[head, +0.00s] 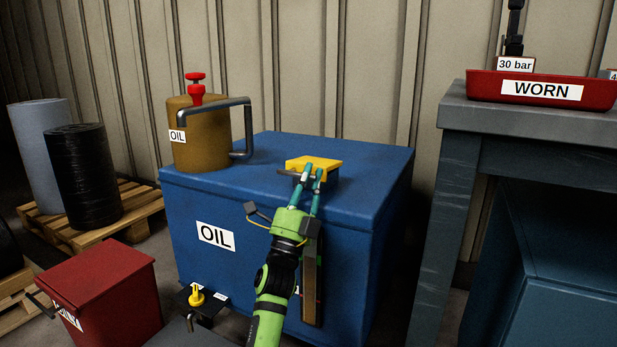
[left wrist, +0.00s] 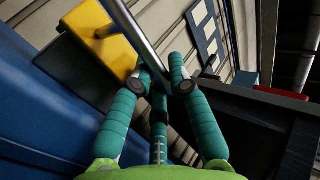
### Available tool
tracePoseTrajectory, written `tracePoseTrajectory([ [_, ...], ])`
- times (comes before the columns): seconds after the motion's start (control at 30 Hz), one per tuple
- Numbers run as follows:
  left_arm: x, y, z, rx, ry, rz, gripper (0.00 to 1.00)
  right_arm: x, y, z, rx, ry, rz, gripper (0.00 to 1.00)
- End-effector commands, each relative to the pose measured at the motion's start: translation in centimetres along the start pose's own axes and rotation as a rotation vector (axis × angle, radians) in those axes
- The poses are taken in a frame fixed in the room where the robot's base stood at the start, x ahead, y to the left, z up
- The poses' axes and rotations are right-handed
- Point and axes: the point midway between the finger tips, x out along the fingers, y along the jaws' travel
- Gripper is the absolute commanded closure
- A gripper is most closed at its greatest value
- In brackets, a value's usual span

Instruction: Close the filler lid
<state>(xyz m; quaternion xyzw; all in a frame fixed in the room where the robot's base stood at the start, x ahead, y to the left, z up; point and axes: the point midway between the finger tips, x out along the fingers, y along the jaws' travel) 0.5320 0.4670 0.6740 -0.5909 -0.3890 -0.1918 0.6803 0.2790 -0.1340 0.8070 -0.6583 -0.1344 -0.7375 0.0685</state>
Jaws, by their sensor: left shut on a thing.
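The yellow filler lid (head: 313,162) is on top of the blue oil tank (head: 240,190), over a dark filler neck (head: 331,178). In the head view it looks about flat; whether it is fully seated I cannot tell. A grey metal bar (head: 288,171) runs along its near side. My left gripper (head: 312,173) reaches up over the tank's front edge and is shut on this bar. In the left wrist view the bar (left wrist: 140,38) passes between the teal fingertips (left wrist: 163,84), with the yellow lid (left wrist: 103,40) beside it. My right gripper is not in view.
A brown oil can (head: 200,140) with a red knob and grey handle stands at the tank's back left. A red bin (head: 105,285) is at front left. A workbench (head: 535,125) with a red WORN tray (head: 487,88) stands at right. The tank top is otherwise clear.

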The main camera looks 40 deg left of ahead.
Motion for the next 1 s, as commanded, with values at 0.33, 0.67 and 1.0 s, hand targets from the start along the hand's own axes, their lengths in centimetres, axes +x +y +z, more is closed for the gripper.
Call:
tracePoseTrajectory([
  [0.33,-0.1,0.4,-0.3,-0.002,0.003,0.008,0.78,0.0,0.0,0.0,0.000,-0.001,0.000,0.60],
  [0.67,-0.1,0.2,-0.1,-0.001,0.001,0.005,0.57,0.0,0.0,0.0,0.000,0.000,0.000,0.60],
  [1.0,-3.1,0.3,-0.1,-0.001,-0.001,0.008,0.57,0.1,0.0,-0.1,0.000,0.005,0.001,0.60],
])
